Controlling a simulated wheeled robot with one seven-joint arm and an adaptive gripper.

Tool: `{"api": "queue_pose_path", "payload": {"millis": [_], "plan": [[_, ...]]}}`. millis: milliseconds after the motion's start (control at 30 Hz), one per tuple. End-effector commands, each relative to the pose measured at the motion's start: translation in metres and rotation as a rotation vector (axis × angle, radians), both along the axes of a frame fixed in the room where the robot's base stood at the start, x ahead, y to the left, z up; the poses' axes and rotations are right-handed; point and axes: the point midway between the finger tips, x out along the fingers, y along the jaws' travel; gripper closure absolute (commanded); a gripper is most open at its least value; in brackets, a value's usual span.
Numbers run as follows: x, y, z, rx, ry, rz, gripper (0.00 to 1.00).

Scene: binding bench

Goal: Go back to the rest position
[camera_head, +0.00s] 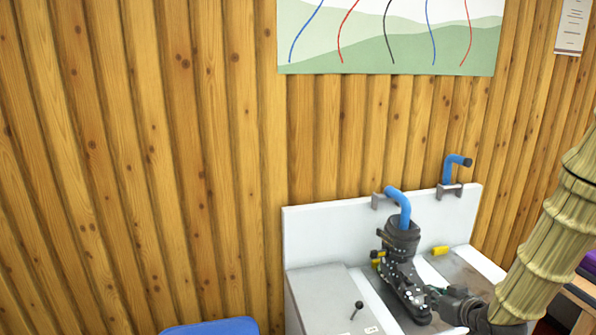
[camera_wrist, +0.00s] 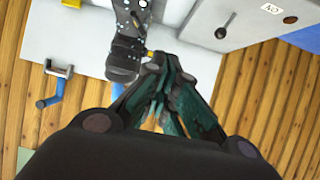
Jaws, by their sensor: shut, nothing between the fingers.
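My gripper (camera_head: 434,291) is at the lower right in the head view, beside the lower part of a dark boot-like device (camera_head: 401,262). In the wrist view, the dark green fingers of my gripper (camera_wrist: 158,62) come together at their tips, with nothing between them. The dark device (camera_wrist: 124,58) shows just to the left of the fingertips there. I cannot tell whether the fingers touch it. The rest position itself is not marked in either view.
The white bench (camera_head: 312,233) has a raised back panel. Blue bent tubes (camera_head: 404,205) stand at the back, one in a grey bracket (camera_head: 450,190). A black-knobbed lever (camera_head: 357,308) is at the front left. A blue object (camera_head: 212,327) lies low in front.

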Motion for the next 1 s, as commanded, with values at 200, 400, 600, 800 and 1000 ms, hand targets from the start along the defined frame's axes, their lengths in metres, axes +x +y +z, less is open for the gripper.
{"api": "queue_pose_path", "payload": {"millis": [200, 400, 600, 800, 1000], "plan": [[-0.045, 0.025, -0.091, 0.003, 0.201, -0.034, 1.0], [-0.099, 0.047, -0.164, 0.001, 0.379, -0.069, 1.0], [-0.164, 0.067, -0.228, -0.008, 0.558, -0.102, 1.0], [-0.239, 0.086, -0.281, -0.024, 0.739, -0.136, 1.0], [-0.32, 0.103, -0.32, -0.045, 0.915, -0.169, 1.0]]}}
